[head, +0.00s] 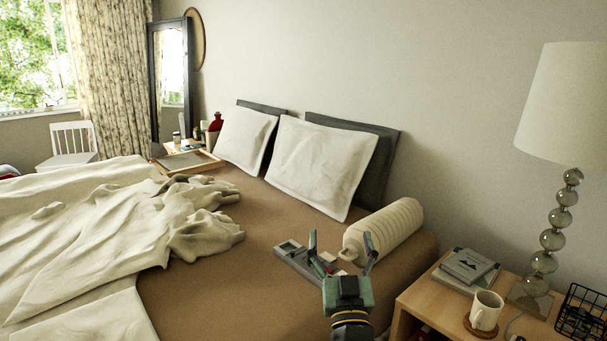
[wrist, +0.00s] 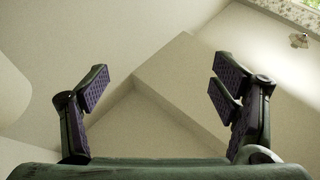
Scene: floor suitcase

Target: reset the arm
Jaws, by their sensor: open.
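My gripper (head: 341,248) is in the lower middle of the head view, raised in front of the bed's near right corner. Its two fingers stand apart and point upward, with nothing between them. In the head view the fingers partly cover a grey tray (head: 290,250) with small items on the bed.
A cream bolster (head: 385,230) lies behind my gripper on the bed (head: 200,290). To the right, a wooden nightstand (head: 428,291) carries a mug (head: 486,310), books (head: 468,266), a lamp (head: 570,100) and a black wire basket (head: 582,315). Pillows (head: 318,165) lean at the wall.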

